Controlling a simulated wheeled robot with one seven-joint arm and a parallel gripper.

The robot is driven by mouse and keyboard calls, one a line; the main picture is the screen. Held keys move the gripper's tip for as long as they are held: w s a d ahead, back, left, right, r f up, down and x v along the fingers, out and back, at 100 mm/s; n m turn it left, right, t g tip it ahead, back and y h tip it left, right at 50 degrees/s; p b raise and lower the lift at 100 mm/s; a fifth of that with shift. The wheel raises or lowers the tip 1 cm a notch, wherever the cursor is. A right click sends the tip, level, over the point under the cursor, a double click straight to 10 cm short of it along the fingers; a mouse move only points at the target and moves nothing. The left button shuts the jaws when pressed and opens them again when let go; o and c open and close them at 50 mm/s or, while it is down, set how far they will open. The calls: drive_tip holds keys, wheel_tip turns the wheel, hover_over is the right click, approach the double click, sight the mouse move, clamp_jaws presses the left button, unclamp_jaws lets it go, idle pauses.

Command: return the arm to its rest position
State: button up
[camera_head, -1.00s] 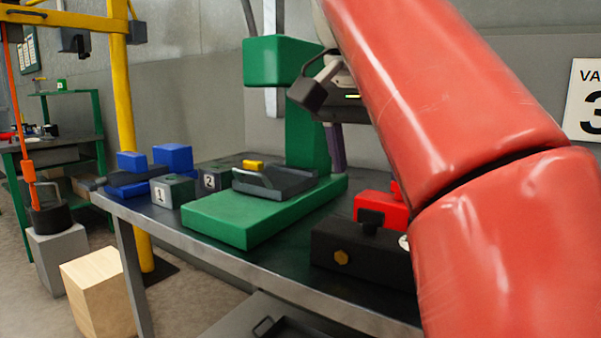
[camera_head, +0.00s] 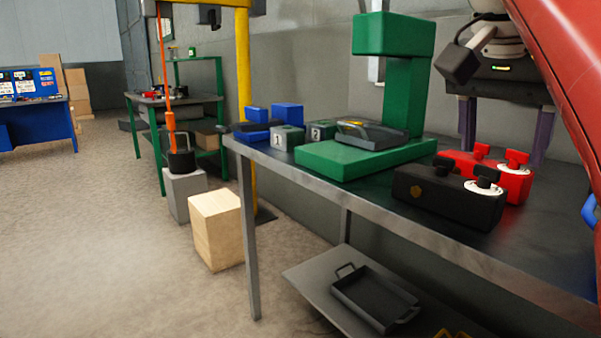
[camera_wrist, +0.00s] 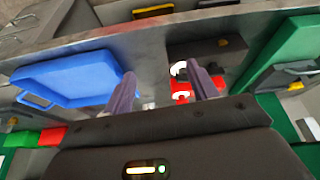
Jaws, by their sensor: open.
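My gripper (camera_head: 504,148) is in the upper right of the head view, with its two purple fingers apart and pointing down. My red arm crosses the right edge of the head view and hides part of the bench there.
A black box (camera_head: 445,197) sits near the bench front. Numbered grey blocks and blue pieces lie farther left. A blue tray (camera_wrist: 68,78) shows in the wrist view. Floor at left is open.

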drive_tip(key=s+a+f+n+t+y, duration=0.1)
drive_tip(key=s+a+f+n, duration=0.1)
drive_tip(key=f, duration=0.9)
drive_tip(key=s+a+f+n+y, duration=0.1)
drive_tip(key=f+n, duration=0.3)
drive_tip(key=f, duration=0.8)
drive_tip(key=s+a+f+n+t+y, duration=0.1)
drive_tip(key=s+a+f+n, duration=0.1)
drive_tip(key=f, duration=0.9)
drive_tip(key=shift+s+a+f+n+t, duration=0.35)
drive_tip(key=shift+a+n, duration=0.45)
drive_tip(key=shift+a, duration=0.3)
